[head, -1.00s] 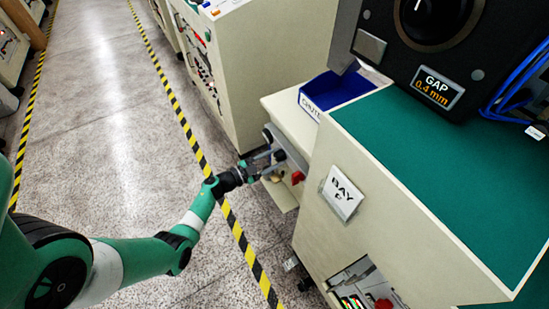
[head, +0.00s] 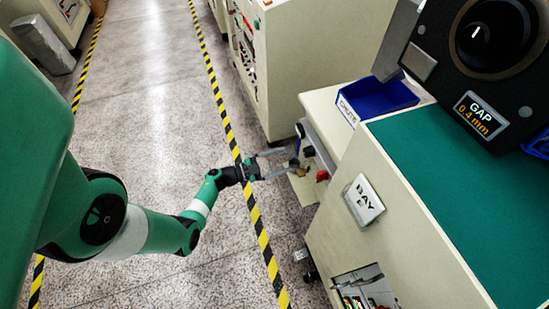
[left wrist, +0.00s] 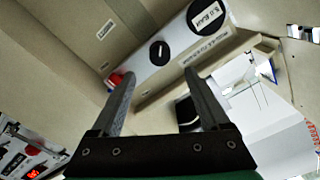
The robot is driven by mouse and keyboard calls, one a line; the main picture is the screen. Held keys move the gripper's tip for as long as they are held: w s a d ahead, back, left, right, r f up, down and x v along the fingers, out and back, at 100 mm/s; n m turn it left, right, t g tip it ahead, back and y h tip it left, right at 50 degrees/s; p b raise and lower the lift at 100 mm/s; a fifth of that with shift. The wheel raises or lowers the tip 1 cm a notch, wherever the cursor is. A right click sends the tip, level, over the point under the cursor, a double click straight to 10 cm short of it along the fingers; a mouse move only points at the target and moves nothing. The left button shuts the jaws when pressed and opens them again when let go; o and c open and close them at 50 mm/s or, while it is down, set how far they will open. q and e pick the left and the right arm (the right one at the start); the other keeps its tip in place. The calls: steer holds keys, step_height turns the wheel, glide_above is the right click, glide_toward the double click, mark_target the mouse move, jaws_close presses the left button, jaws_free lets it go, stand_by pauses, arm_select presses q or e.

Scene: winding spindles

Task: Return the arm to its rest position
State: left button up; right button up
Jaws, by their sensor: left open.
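My left arm is green with white bands and reaches in from the left in the head view. My left gripper (head: 279,163) is open and empty at its end, in front of the side of the bench. In the left wrist view its two grey fingers (left wrist: 160,92) stand apart with nothing between them. The red knob also shows in the head view (head: 322,176). My right gripper is not in view.
Clear speckled floor (head: 160,110) with striped lines lies at the left.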

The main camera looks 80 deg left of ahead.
arm_select(q)
steer(key=s, duration=0.2)
steer(key=shift+s+d, duration=0.2)
steer(key=shift+s, duration=0.15)
